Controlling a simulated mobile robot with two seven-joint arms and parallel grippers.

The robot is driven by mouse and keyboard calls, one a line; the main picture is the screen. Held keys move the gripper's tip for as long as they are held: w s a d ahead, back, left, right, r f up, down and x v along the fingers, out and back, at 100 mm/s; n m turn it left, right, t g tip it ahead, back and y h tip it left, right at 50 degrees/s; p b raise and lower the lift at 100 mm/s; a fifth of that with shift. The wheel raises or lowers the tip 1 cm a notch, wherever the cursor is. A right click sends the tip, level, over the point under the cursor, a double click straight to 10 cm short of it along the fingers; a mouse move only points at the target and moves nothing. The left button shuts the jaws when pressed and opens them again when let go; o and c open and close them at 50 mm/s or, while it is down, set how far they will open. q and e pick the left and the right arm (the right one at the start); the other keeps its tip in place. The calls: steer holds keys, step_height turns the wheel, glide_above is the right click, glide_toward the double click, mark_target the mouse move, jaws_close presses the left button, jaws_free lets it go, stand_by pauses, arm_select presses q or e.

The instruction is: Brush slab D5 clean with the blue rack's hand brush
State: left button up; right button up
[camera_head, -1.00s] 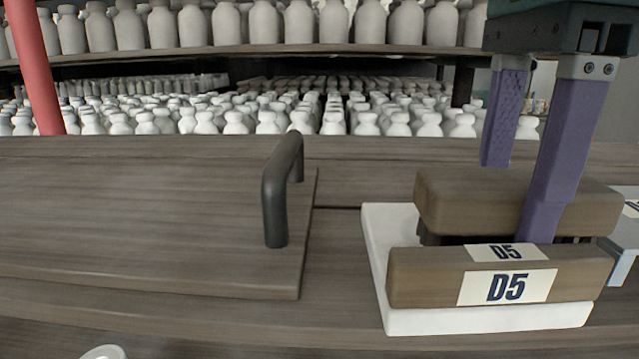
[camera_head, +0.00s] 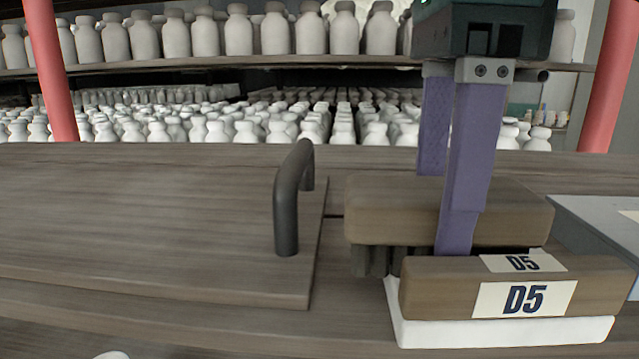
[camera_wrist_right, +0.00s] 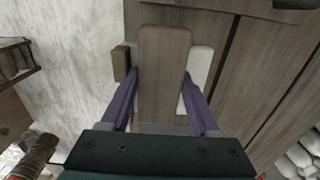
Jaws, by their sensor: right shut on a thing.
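Slab D5 (camera_head: 392,305) is a white slab at the lower right of the head view, mostly covered. A wooden block (camera_head: 430,290) with "D5" labels stands along its front edge. My right gripper (camera_head: 440,225) is shut on the hand brush (camera_head: 375,212), which has a wooden back and dark bristles pointing down. The brush lies behind the label block, its left end reaching past the slab's left edge. I cannot tell if the bristles touch the slab. The wrist view shows the brush (camera_wrist_right: 163,70) between the fingers, with white slab (camera_wrist_right: 203,60) to its right.
A wooden board (camera_head: 150,235) with a dark upright handle (camera_head: 287,205) lies left of the slab. A grey box (camera_head: 590,225) stands at the right. Shelves of white bottles (camera_head: 240,30) fill the back, with red posts (camera_head: 50,70) at the sides.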

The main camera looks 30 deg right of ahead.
mark_target(495, 189)
steer(key=shift+s+d+f+b, duration=0.2)
steer(key=shift+s+d+b, duration=0.1)
steer(key=shift+d+b, duration=0.15)
steer(key=shift+s+d+r, duration=0.2)
steer(key=shift+s+d, duration=0.05)
steer(key=shift+d, duration=0.35)
jaws_close()
steer(key=shift+d+r+b, duration=0.2)
steer(key=shift+b, duration=0.1)
steer(key=shift+s+d, duration=0.4)
steer(key=shift+d, duration=0.25)
steer(key=shift+s+d+b, duration=0.1)
steer(key=shift+d+b, duration=0.2)
steer(key=shift+b, duration=0.1)
steer(key=shift+d+r, duration=0.1)
steer(key=shift+d, duration=0.1)
steer(key=shift+a, duration=0.6)
steer(key=shift+a+p, duration=0.15)
steer(key=shift+p, duration=0.2)
steer(key=shift+a, duration=0.3)
steer(key=shift+w+a, duration=0.5)
steer(key=shift+a, duration=0.1)
arm_select(q)
steer(key=shift+f+p, duration=0.3)
steer(key=shift+f, duration=0.25)
arm_select(e)
steer(key=shift+w+a, duration=0.6)
steer(key=shift+a, duration=0.35)
arm_select(q)
steer(key=shift+a, duration=0.1)
